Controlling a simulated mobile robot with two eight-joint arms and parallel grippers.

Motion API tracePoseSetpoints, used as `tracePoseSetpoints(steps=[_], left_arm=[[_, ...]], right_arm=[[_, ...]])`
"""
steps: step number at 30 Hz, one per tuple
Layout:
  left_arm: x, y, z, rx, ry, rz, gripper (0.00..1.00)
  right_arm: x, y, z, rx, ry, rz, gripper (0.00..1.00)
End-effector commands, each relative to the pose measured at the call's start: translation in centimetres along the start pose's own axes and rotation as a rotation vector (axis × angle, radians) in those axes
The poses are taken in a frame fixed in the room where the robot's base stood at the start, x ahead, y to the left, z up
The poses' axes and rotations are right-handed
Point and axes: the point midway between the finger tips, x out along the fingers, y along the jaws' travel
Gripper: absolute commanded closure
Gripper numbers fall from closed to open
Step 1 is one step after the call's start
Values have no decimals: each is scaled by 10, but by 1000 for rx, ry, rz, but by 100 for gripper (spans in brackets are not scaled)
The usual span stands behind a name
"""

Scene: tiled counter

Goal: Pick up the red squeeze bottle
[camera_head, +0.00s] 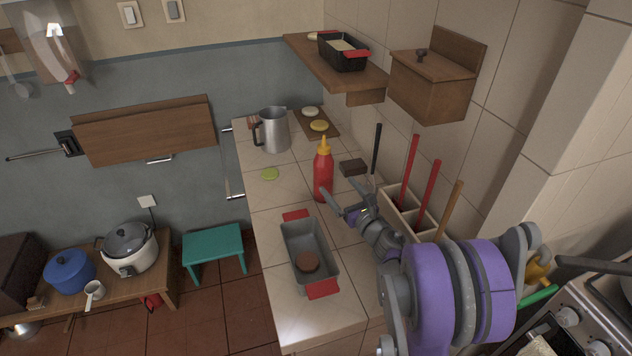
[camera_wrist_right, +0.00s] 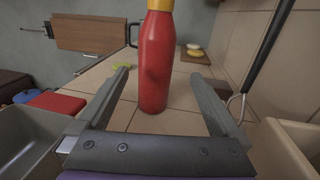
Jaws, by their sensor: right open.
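The red squeeze bottle (camera_head: 323,174) with a yellow nozzle stands upright on the tiled counter. My right gripper (camera_head: 342,205) is open just in front of it. In the right wrist view the bottle (camera_wrist_right: 156,65) stands upright ahead, between the lines of the two open fingers (camera_wrist_right: 170,85). It appears to be at or just beyond the fingertips; I cannot tell whether they touch it. The bottle's top is cut off in the wrist view. My left gripper is not in view.
A grey pan (camera_head: 320,262) with red handles and a brown patty stands in front of the bottle. A utensil holder (camera_head: 402,200) with upright handles is to the right. A metal pitcher (camera_head: 273,132) and a board (camera_head: 325,131) are behind. A dark brown block (camera_head: 353,167) lies close by.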

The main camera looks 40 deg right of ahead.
Motion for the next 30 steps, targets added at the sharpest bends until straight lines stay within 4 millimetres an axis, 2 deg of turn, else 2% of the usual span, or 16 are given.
tracePoseSetpoints(steps=[1,5,13,20,27,30], left_arm=[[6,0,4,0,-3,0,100],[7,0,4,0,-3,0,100],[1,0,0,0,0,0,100],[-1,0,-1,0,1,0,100],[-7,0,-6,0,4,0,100],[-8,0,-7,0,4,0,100]], right_arm=[[-1,0,-8,-1,3,0,0],[4,0,-10,0,3,1,0],[44,1,-7,2,2,2,0],[63,2,-7,3,2,0,0],[98,6,-5,3,2,0,0],[107,6,-5,3,2,0,0]])
